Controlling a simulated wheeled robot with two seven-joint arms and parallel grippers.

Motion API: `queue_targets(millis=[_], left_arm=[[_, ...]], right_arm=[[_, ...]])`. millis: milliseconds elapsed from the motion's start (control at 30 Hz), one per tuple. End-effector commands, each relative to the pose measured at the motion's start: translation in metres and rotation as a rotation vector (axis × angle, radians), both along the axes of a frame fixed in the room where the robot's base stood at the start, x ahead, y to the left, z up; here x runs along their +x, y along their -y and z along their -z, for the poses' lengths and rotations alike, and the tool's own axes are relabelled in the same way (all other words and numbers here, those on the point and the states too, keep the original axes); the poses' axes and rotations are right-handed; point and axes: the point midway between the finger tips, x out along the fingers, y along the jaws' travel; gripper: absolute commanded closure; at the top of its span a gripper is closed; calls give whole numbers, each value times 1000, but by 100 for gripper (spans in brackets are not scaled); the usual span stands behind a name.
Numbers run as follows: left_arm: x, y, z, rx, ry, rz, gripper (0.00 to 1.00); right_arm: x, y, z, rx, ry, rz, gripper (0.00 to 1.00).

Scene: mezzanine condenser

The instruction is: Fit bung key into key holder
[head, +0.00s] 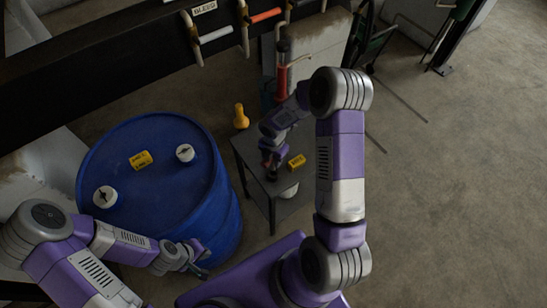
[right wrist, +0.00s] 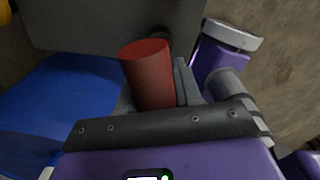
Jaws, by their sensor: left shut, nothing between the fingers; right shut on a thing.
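My right gripper (head: 269,158) is shut over the small grey side table (head: 250,155). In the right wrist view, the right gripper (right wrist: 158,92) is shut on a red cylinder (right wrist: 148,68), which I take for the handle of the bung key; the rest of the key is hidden. A small dark thing (head: 272,175) just below the gripper on the table may be the key holder. I cannot tell whether the key touches it. My left gripper (head: 198,262) is shut and empty, beside the lower right of the blue drum.
The blue drum (head: 190,125) has two white caps (head: 105,197) and a yellow label block (head: 141,160) on top. A yellow block (head: 297,162) lies on the side table. A yellow object (head: 241,117) stands behind. Pipes with valve handles (head: 266,15) run above.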

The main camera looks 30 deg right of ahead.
Motion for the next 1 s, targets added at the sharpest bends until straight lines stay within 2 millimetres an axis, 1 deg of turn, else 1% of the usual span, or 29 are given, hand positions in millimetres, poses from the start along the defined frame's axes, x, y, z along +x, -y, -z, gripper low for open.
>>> queue_targets(millis=[33, 700, 833, 1000], left_arm=[[0, 0, 5, 0, 0, 0, 100], [0, 0, 41, 0, 0, 0, 100], [0, 0, 47, 0, 0, 0, 100], [0, 0, 50, 0, 0, 0, 100]], right_arm=[[0, 0, 6, 0, 0, 0, 100], [0, 0, 53, 0, 0, 1, 100], [0, 0, 61, 0, 0, 1, 100], [0, 0, 66, 0, 0, 1, 100]])
